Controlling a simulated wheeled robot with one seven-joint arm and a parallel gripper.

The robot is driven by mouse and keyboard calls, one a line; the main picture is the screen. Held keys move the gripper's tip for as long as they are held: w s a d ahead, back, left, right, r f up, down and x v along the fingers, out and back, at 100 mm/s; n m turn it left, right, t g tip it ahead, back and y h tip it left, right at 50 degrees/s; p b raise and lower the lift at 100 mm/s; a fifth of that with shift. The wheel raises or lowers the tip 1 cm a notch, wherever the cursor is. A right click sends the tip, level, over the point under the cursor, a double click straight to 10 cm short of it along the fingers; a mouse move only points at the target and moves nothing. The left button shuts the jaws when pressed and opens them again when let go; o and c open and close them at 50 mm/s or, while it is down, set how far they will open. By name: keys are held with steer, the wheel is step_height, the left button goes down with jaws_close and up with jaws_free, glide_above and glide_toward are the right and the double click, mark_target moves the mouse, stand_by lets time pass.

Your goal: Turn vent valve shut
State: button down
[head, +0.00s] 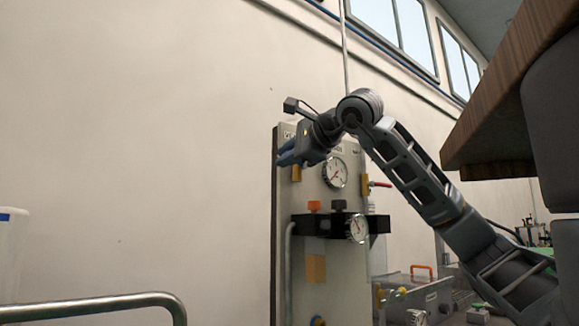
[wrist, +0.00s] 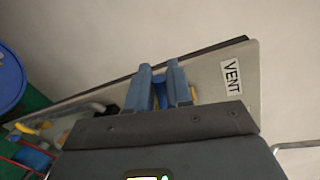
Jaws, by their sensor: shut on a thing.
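The vent valve shows in the head view as a brass body (head: 296,173) near the top left of the upright panel, just under my gripper. In the wrist view a blue piece (wrist: 160,93), which looks like the valve's handle, sits between the two blue fingers of my gripper (wrist: 161,80). My gripper (head: 287,152) is shut on it at the panel's left edge in the head view. The fingers and the gripper body hide most of the valve, so its handle angle is unclear. The VENT label (wrist: 232,77) lies to the right of the fingers in the wrist view.
The panel (head: 314,268) carries an upper gauge (head: 335,172), a lower gauge (head: 357,228), a red lever (head: 380,184) and a black block with knobs. A brown wooden overhang (head: 500,110) is at right. The wall area left of the panel is clear.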

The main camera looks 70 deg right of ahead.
steer(key=shift+a+f+n+h+b, duration=0.15)
steer(key=shift+f+n+h+b, duration=0.25)
steer(key=shift+f+n+b, duration=0.8)
steer(key=shift+w+r+g+b, duration=0.1)
steer(key=shift+r+g+b, duration=0.15)
steer(key=shift+g+b, duration=0.1)
steer(key=c, duration=1.2)
jaws_free()
steer(key=v, duration=0.8)
steer(key=shift+b, duration=0.3)
steer(key=shift+w+f, duration=0.1)
steer(key=shift+w, duration=0.05)
